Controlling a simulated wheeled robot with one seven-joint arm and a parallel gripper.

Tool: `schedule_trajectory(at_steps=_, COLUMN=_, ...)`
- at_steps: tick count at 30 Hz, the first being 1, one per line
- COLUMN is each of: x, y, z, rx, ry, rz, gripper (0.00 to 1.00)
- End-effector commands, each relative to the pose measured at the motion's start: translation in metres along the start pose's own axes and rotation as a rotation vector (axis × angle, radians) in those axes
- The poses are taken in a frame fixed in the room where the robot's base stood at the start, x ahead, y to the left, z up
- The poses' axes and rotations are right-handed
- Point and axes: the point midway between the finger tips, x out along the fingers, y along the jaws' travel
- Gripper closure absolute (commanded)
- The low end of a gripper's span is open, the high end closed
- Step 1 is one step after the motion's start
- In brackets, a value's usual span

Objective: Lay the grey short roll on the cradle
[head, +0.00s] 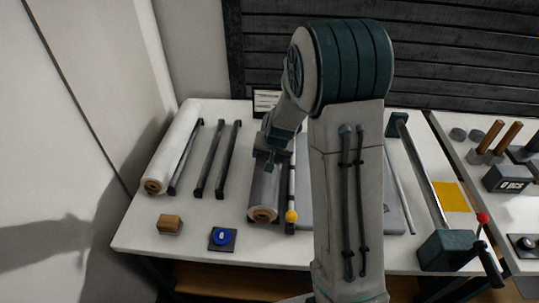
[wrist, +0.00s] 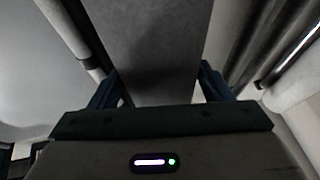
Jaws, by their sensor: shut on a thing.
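The grey short roll (head: 263,195) has a brown core at its near end and lies lengthwise front to back, mid-left over the table. My gripper (head: 272,158) is shut on it from above. In the wrist view the fingers of my gripper (wrist: 158,88) stand on both sides of the grey roll (wrist: 150,45), which fills the gap. Parallel dark bars (head: 207,160), which look like the cradle, stand empty to the left of the roll. I cannot tell whether the roll touches the table.
A long white roll (head: 172,150) lies at the table's left edge. A wooden block (head: 169,225) and a blue button (head: 222,236) sit in front. My arm hides part of a grey plate (head: 393,205).

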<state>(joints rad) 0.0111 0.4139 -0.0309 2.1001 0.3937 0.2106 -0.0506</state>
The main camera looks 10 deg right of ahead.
Motion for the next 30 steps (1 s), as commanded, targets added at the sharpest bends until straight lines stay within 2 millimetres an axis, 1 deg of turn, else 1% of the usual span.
schedule_trajectory(at_steps=2, x=-0.001, y=0.000, z=-0.001, rx=0.000, ry=0.002, rz=-0.001, gripper=0.65)
schedule_trajectory(at_steps=3, x=-0.001, y=-0.001, z=-0.001, rx=0.000, ry=0.002, rz=-0.001, gripper=0.25)
schedule_trajectory(at_steps=5, x=-0.001, y=0.000, z=-0.001, rx=0.000, ry=0.002, rz=-0.001, gripper=0.08)
schedule_trajectory(at_steps=6, x=-0.001, y=0.000, z=-0.001, rx=0.000, ry=0.002, rz=-0.001, gripper=0.02)
schedule_trajectory(at_steps=14, x=-0.001, y=0.000, z=0.000, rx=0.000, ry=-0.001, rz=0.000, gripper=0.02)
schedule_trajectory(at_steps=17, x=-0.004, y=0.000, z=0.000, rx=-0.001, ry=0.000, rz=0.000, gripper=0.02)
schedule_trajectory(at_steps=20, x=-0.015, y=-0.001, z=-0.001, rx=-0.003, ry=0.002, rz=-0.001, gripper=0.02)
schedule_trajectory(at_steps=23, x=-0.030, y=-0.001, z=-0.001, rx=-0.002, ry=0.003, rz=-0.002, gripper=0.02)
schedule_trajectory(at_steps=30, x=-0.077, y=-0.001, z=-0.002, rx=-0.001, ry=0.006, rz=-0.002, gripper=0.02)
